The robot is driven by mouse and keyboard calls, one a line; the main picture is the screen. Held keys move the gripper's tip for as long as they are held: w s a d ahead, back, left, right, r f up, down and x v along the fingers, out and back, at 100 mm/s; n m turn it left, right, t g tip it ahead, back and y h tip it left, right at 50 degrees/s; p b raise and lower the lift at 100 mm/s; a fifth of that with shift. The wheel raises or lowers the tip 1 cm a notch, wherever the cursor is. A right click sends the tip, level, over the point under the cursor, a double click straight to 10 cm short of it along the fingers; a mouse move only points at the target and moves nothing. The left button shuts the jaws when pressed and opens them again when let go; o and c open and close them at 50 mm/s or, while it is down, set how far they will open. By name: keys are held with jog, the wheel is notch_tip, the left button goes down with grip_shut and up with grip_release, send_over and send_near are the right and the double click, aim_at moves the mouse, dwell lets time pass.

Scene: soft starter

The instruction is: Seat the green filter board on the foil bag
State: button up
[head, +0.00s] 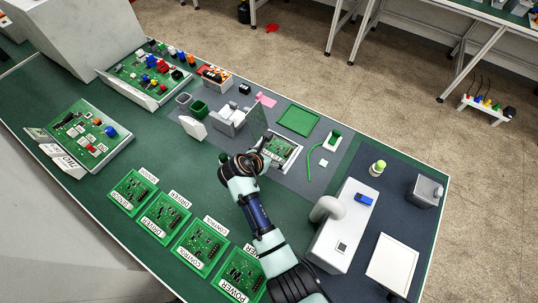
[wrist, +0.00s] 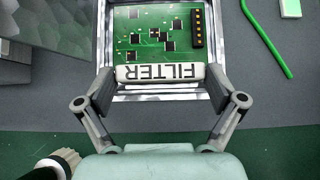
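The green filter board (wrist: 150,35) shows in the wrist view with its white FILTER label block (wrist: 160,73) toward me. It lies over a shiny silver sheet with bright edges, which looks like the foil bag (wrist: 160,97); silver shows around the board's sides and near edge. I cannot tell whether the board touches it. My gripper (wrist: 161,88) has one finger at each end of the label block, and both look in contact with it. In the head view the board (head: 283,147) is just right of my gripper (head: 268,153), partly hidden by it.
A grey glossy panel (wrist: 50,28) stands close left of the board. A green bent rod (wrist: 266,40) and a small white block (wrist: 290,8) lie to the right. A flat green square (head: 299,120) lies beyond. Several labelled boards (head: 165,217) line the near edge.

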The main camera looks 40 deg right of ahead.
dwell(0.3)
jog(key=v, duration=0.7)
jog(key=shift+s+a+r, duration=0.1)
jog(key=shift+a+r, duration=0.1)
